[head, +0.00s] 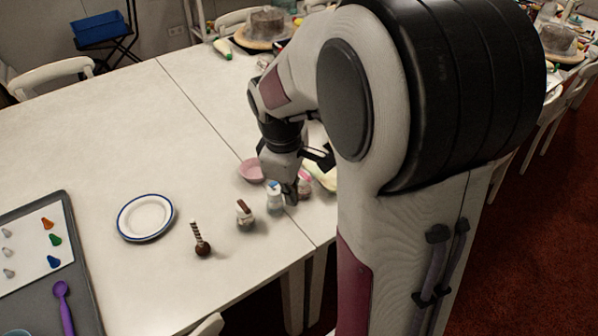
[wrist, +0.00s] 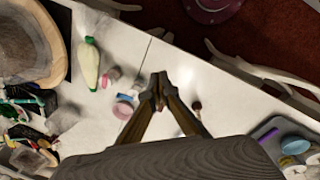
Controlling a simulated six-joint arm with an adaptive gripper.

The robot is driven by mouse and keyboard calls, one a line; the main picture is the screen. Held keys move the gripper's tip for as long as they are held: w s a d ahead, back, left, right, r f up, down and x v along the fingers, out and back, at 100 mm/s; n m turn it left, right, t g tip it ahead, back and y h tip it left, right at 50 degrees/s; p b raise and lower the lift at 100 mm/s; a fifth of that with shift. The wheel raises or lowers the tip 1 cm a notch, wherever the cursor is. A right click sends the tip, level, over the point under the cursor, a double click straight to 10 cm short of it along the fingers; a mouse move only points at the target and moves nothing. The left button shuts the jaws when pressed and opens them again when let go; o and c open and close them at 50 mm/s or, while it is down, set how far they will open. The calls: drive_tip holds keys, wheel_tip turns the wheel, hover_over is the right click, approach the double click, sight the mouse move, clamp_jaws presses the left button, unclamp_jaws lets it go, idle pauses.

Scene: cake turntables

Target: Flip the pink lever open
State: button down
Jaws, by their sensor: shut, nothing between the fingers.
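I cannot make out a pink lever clearly in either view. A small jar with a pinkish look (head: 304,188) stands just right of my gripper in the head view; a similar pink-topped jar (wrist: 113,73) shows left of my fingers in the wrist view. A pink bowl (head: 251,171) sits behind and left of my gripper, and it also shows in the wrist view (wrist: 123,108). My gripper (head: 291,198) is low over the table among the small jars, pointing down. Its fingertips (wrist: 158,76) are together and empty. My arm hides part of the table to the right.
A small white jar with blue (head: 274,198) is close to the fingers. A grey tray (head: 83,254) lies at far left. The back-left table is clear.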

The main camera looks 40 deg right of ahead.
sight(305, 174)
drive_tip(key=w+d+f+n, duration=0.1)
drive_tip(key=w+d+n, duration=0.2)
drive_tip(key=n, duration=0.5)
drive_tip(key=w+d+f+n+h, duration=0.1)
drive_tip(key=w+d+n, duration=0.3)
drive_tip(key=w+n, duration=0.2)
drive_tip(key=shift+f+n+t, duration=0.3)
drive_tip(key=shift+f+n, duration=0.05)
drive_tip(key=shift+n, duration=0.85)
drive_tip(key=w+d+f, duration=0.3)
drive_tip(key=d+f, duration=0.2)
drive_tip(key=f, duration=0.4)
drive_tip(key=shift+d+f, duration=0.3)
drive_tip(key=shift+f, duration=0.05)
